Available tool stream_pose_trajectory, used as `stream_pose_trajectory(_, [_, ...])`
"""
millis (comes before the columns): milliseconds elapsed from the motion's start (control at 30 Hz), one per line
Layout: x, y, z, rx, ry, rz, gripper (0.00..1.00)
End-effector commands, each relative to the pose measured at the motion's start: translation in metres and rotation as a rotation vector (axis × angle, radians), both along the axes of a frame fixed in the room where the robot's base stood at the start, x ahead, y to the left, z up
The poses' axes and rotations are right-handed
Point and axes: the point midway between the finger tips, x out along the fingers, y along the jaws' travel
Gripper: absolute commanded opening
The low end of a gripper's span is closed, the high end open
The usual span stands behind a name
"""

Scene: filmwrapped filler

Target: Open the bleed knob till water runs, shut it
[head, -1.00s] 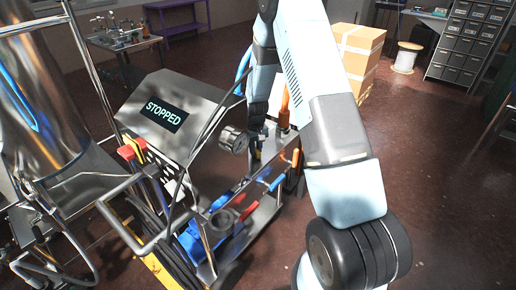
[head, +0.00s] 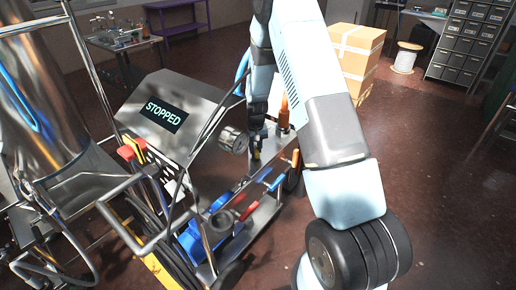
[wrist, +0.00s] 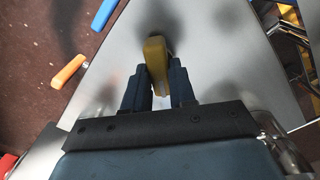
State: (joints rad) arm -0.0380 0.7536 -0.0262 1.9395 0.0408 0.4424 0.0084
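A yellow knob (wrist: 156,58) stands over a grey metal surface in the wrist view. My gripper (wrist: 158,76) has one dark finger on each side of its lower part. The fingers are apart and very close to the knob; I cannot tell whether they press on it. In the head view, my gripper (head: 256,146) points down over the machine's deck, behind the round gauge (head: 233,139), and partly hides the knob. The machine's screen (head: 164,116) reads STOPPED. I see no running water.
An orange upright handle (head: 284,112) stands right of my gripper. Blue and red levers (head: 276,183) line the deck's front edge. A blue hose and a dark cable pass close to my arm. A steel tank (head: 40,95) stands left; open floor lies right.

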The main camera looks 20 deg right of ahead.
Motion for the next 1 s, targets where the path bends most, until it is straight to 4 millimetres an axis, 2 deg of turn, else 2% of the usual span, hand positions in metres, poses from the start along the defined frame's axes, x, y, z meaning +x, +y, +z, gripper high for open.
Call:
stream_pose_trajectory(33, [0.001, 0.0, 0.001, 0.0, -0.002, 0.0, 0.3])
stream_pose_trajectory(233, [-0.001, 0.0, 0.0, 0.0, 0.003, 0.0, 0.49])
stream_pose_trajectory(567, [-0.002, 0.0, 0.004, 0.0, 0.005, 0.001, 0.49])
stream_pose_trajectory(767, [-0.001, 0.0, 0.03, 0.0, 0.002, 0.001, 0.49])
stream_pose_trajectory(1000, [0.0, 0.0, 0.078, 0.0, 0.001, 0.002, 0.49])
